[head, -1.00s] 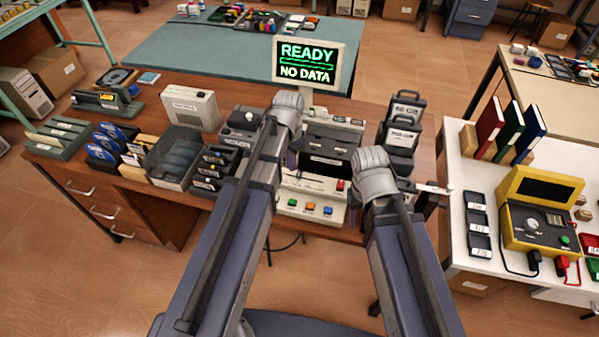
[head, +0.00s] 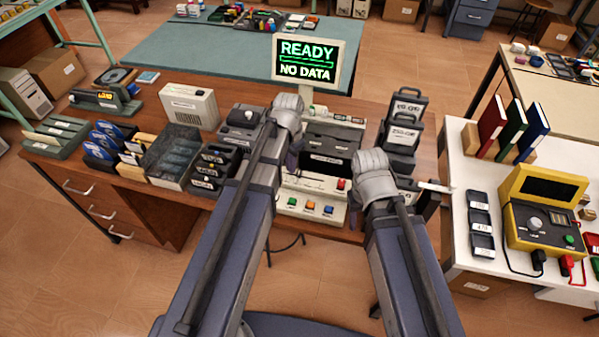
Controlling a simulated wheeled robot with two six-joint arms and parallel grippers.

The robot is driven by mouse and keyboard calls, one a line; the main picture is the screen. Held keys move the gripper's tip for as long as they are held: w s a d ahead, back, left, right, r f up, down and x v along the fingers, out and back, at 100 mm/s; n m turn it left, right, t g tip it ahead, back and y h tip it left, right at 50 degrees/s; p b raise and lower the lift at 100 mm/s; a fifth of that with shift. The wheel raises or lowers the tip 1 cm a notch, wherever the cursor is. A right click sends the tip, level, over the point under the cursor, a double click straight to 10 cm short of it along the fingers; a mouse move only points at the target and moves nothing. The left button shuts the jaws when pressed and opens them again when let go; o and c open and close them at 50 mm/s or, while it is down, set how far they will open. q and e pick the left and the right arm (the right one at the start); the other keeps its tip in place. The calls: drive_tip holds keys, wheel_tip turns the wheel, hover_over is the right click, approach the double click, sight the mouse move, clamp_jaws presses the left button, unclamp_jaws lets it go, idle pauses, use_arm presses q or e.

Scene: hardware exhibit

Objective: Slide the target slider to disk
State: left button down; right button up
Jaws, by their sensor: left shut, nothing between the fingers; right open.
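The cream console (head: 310,208) stands at the front middle of the wooden bench in the head view. Its front has green, orange and blue buttons, and a red knob (head: 341,184) sits at the right end of a pale strip (head: 318,184). I cannot tell which part is the target slider, and any disk label is too small to read. My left gripper (head: 292,160) is shut and empty over the console's left part, mostly hidden by my forearm. My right gripper (head: 432,192) is open right of the console, partly hidden by my wrist, near the bench's right edge.
A monitor (head: 308,62) behind the console reads READY, NO DATA. Dark upright cases (head: 403,135) stand right of it. Left are a grey bin (head: 172,155) and black trays (head: 215,165). A white table with a yellow meter (head: 545,215) is at the right.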

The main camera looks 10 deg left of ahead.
sight(300, 172)
use_arm(q)
drive_tip(key=shift+f+b, duration=0.5)
drive_tip(key=shift+f, duration=0.05)
use_arm(e)
drive_tip(key=shift+f, duration=0.6)
use_arm(q)
drive_tip(key=shift+d, duration=1.7)
drive_tip(key=shift+a, duration=0.3)
wheel_tip(300, 172, up, 7)
drive_tip(key=p, duration=0.7)
drive_tip(key=shift+r, duration=0.1)
use_arm(e)
wheel_tip(300, 172, up, 7)
